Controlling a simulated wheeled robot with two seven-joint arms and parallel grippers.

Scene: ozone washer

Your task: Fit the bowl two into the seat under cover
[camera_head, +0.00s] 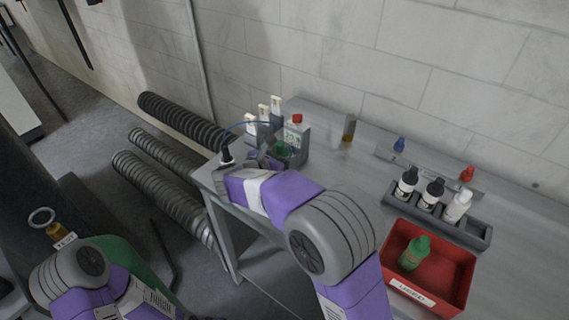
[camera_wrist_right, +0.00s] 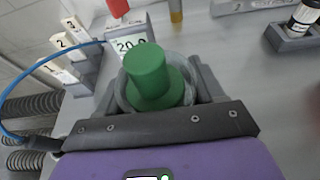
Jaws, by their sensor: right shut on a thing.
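My right gripper (camera_head: 268,160) is at the left end of the grey bench, shut on a round grey vessel that looks like the bowl (camera_wrist_right: 122,100). A green stepped cylinder (camera_wrist_right: 148,72) stands up inside the vessel's rim in the right wrist view; it also shows in the head view (camera_head: 284,152). The grey fingers flank the vessel. A grey unit with a "20.0" display (camera_wrist_right: 130,43) and a red top stands close behind it. The seat and cover cannot be made out clearly. My left arm shows at the lower left, its gripper out of view.
Number-tagged holders (camera_wrist_right: 65,42) and a blue hose (camera_wrist_right: 20,85) stand left of the gripper. Ribbed ducts (camera_head: 150,185) lie left of the bench.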

